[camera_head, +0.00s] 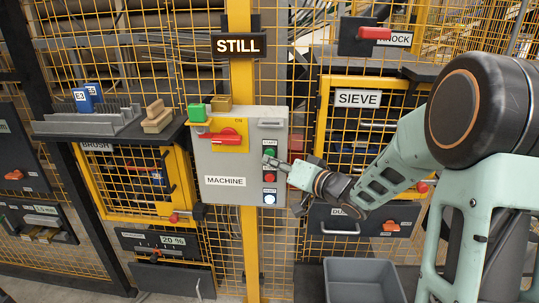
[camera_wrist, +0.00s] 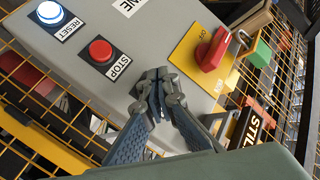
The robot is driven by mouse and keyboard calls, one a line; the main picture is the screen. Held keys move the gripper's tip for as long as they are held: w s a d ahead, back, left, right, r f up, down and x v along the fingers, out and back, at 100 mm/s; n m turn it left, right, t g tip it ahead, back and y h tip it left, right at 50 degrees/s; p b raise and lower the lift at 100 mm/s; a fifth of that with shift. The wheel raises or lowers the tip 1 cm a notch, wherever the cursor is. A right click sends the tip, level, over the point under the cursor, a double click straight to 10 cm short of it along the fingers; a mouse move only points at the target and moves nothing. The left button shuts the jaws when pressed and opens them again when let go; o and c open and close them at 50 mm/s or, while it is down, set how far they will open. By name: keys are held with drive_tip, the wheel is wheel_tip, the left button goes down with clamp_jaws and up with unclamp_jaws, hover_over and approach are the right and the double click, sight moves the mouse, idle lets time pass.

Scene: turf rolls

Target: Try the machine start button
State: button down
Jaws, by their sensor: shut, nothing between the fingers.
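The grey machine box (camera_head: 235,188) hangs on the yellow post. Its right side carries a column of buttons: the green start button (camera_head: 270,152), the red stop button (camera_head: 269,177) and the lit white reset button (camera_head: 269,198). My gripper (camera_head: 268,160) is shut and empty, its tips at the start button's lower edge. Whether they touch it I cannot tell. In the wrist view, the shut fingers (camera_wrist: 158,90) hide the start button; the stop button (camera_wrist: 101,50) and lit reset button (camera_wrist: 50,11) show to their left.
A red rotary switch (camera_head: 222,136) sits on the box's yellow plate. A sign (camera_head: 239,45) above reads STILL. Yellow mesh fencing surrounds the box. A grey bin (camera_head: 363,270) stands below right.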

drive_tip(key=shift+w, duration=0.1)
idle(0.6)
drive_tip(key=shift+w, duration=0.35)
drive_tip(key=shift+w+p, duration=0.45)
drive_tip(key=shift+p, duration=0.05)
idle(0.5)
drive_tip(key=shift+s, duration=0.85)
drive_tip(key=shift+s, duration=2.55)
drive_tip(key=shift+w, duration=0.1)
